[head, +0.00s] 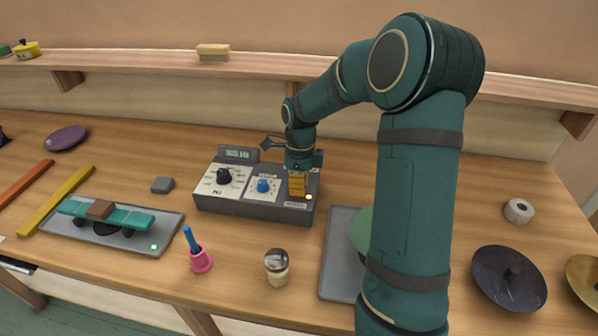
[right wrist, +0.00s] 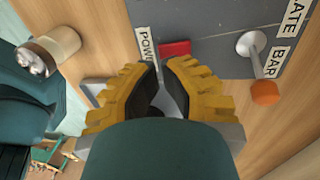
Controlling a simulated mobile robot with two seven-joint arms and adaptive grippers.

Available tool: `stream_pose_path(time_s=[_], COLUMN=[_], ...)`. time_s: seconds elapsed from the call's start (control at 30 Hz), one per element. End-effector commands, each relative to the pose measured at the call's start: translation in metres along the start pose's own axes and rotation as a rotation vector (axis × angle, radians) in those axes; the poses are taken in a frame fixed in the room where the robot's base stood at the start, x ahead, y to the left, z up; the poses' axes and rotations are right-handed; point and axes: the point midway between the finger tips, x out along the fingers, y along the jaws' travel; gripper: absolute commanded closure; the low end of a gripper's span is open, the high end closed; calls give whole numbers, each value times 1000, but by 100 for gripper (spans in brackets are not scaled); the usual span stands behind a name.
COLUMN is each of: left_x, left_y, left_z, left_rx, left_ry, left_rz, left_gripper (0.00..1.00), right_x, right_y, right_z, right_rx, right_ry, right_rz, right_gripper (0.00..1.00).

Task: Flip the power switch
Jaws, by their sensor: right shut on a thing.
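A grey control console (head: 250,206) stands on the workbench, with a black knob (head: 224,176), a blue knob (head: 264,186) and a small lit display. My right gripper (head: 298,192) points down at the console's right end. In the right wrist view its yellow fingers (right wrist: 162,72) are closed around the power switch, beside a label reading "POW" and a red patch (right wrist: 175,49). The fingers hide most of the switch, so its position cannot be told. A second lever with an orange tip (right wrist: 264,92) stands apart, by labels "PLATE" and "BAR". My left gripper is not in view.
A grey tray with a teal bar (head: 130,216) lies left of the console. A pink cup (head: 200,260) and a small jar-like object (head: 277,267) stand in front. Another grey tray (head: 334,270) is right, partly behind my arm. A dark cymbal (head: 508,277) lies further right.

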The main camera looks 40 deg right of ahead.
Motion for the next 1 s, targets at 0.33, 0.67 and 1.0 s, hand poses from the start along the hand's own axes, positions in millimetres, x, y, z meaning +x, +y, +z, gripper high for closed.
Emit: stream_pose_path(time_s=[0.33,0.67,1.0], left_x=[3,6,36], left_y=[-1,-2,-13], left_z=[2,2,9], left_rx=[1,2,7], left_ry=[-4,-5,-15], left_rz=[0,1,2], left_gripper=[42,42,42], right_x=[19,20,35], right_y=[0,0,4], right_z=[0,1,1], right_rx=[0,-1,-4], right_ry=[-1,0,2], right_rz=[-1,-15,-212], right_gripper=[100,100,100])
